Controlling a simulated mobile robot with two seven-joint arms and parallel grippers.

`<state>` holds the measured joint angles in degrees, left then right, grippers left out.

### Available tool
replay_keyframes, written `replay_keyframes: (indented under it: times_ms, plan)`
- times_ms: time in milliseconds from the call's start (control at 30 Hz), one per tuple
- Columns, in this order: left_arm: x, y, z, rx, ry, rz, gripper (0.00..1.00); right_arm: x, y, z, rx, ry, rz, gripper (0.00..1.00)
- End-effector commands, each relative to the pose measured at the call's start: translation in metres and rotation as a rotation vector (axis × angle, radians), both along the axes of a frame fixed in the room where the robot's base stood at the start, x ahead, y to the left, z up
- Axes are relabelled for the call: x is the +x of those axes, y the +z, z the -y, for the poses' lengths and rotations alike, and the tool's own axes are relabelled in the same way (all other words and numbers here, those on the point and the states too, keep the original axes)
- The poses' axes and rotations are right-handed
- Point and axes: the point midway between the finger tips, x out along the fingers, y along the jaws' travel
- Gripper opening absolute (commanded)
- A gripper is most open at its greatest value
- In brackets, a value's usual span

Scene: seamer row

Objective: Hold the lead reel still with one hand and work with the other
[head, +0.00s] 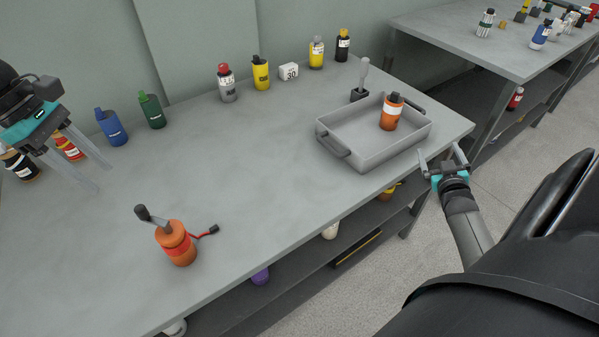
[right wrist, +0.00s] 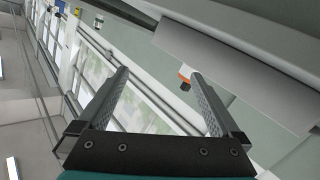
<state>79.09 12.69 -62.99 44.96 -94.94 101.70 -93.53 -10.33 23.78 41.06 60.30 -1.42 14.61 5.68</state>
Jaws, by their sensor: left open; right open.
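The lead reel (head: 178,244) is an orange cylinder standing upright near the front of the bench (head: 250,205). A grey arm with a dark knob rises from its top, and a short red lead with a dark plug (head: 206,231) sticks out to its right. My left gripper (head: 104,180) is open and empty above the bench, up and left of the reel and apart from it. My right gripper (head: 439,149) is open and empty beyond the bench's right front edge, far from the reel. Its spread fingers also show in the right wrist view (right wrist: 160,73).
A grey tray (head: 342,152) on the right of the bench holds an orange bottle (head: 390,115). A shelf with items runs below. The bench middle is clear. Another bench (head: 480,45) stands at upper right.

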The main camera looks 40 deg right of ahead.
Motion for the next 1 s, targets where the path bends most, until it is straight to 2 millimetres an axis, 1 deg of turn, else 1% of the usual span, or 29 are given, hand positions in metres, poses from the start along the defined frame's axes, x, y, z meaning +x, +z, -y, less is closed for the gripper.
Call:
replay_keyframes:
  times_ms: [33, 67, 100, 167, 200, 267, 300, 367, 400, 467, 500, 567, 600, 667, 700, 767, 800, 867, 900, 967, 1000]
  plan:
    - [0.0, 0.0, 0.0, 0.0, 0.0, 0.0, 0.5, 0.025, 0.018, -0.01, -0.057, 0.059, 0.018, 1.0]
    - [0.0, 0.0, 0.0, 0.0, 0.0, 0.0, 0.5, 0.039, 0.028, -0.017, -0.093, 0.093, 0.025, 1.0]
    - [0.0, 0.0, 0.0, 0.0, 0.0, 0.0, 0.5, 0.057, 0.04, -0.028, -0.14, 0.141, 0.033, 1.0]
    - [0.0, 0.0, 0.0, 0.0, 0.0, 0.0, 0.5, 0.082, 0.057, -0.046, -0.209, 0.214, 0.044, 1.0]
    - [0.0, 0.0, 0.0, 0.0, 0.0, 0.0, 0.5, 0.099, 0.068, -0.06, -0.256, 0.262, 0.054, 1.0]
    - [0.0, 0.0, 0.0, 0.0, 0.0, 0.0, 0.5, 0.123, 0.084, -0.082, -0.325, 0.336, 0.066, 1.0]
    - [0.0, 0.0, 0.0, 0.0, 0.0, 0.0, 0.5, 0.138, 0.095, -0.098, -0.374, 0.386, 0.076, 1.0]
    - [0.0, 0.0, 0.0, 0.0, 0.0, 0.0, 0.5, 0.158, 0.11, -0.123, -0.447, 0.459, 0.09, 1.0]
    - [0.0, 0.0, 0.0, 0.0, 0.0, 0.0, 0.5, 0.171, 0.12, -0.141, -0.496, 0.51, 0.101, 1.0]
    - [0.0, 0.0, 0.0, 0.0, 0.0, 0.0, 0.5, 0.188, 0.135, -0.169, -0.572, 0.584, 0.117, 1.0]
    - [0.0, 0.0, 0.0, 0.0, 0.0, 0.0, 0.5, 0.199, 0.144, -0.188, -0.623, 0.633, 0.13, 1.0]
    - [0.0, 0.0, 0.0, 0.0, 0.0, 0.0, 0.5, 0.213, 0.158, -0.219, -0.705, 0.709, 0.149, 1.0]
    - [0.0, 0.0, 0.0, 0.0, 0.0, 0.0, 0.5, 0.221, 0.167, -0.239, -0.761, 0.759, 0.162, 1.0]
    - [0.0, 0.0, 0.0, 0.0, 0.0, 0.0, 0.5, 0.231, 0.18, -0.271, -0.848, 0.835, 0.185, 1.0]
    - [0.0, 0.0, 0.0, 0.0, 0.0, 0.0, 0.5, 0.237, 0.187, -0.293, -0.908, 0.885, 0.202, 1.0]
    - [0.0, 0.0, 0.0, 0.0, 0.0, 0.0, 0.5, 0.243, 0.198, -0.327, -1.002, 0.963, 0.227, 1.0]
    - [0.0, 0.0, 0.0, 0.0, 0.0, 0.0, 0.5, 0.245, 0.205, -0.35, -1.068, 1.015, 0.246, 1.0]
    - [0.0, 0.0, 0.0, 0.0, 0.0, 0.0, 0.5, 0.247, 0.213, -0.385, -1.173, 1.094, 0.274, 1.0]
    - [0.0, 0.0, 0.0, 0.0, 0.0, 0.0, 0.5, 0.246, 0.218, -0.409, -1.246, 1.149, 0.293, 1.0]
    - [0.0, 0.0, 0.0, 0.0, 0.0, 0.0, 0.5, 0.243, 0.223, -0.444, -1.365, 1.23, 0.324, 1.0]
    - [0.0, 0.0, 0.0, 0.0, 0.0, 0.0, 0.5, 0.239, 0.225, -0.468, -1.449, 1.286, 0.345, 1.0]
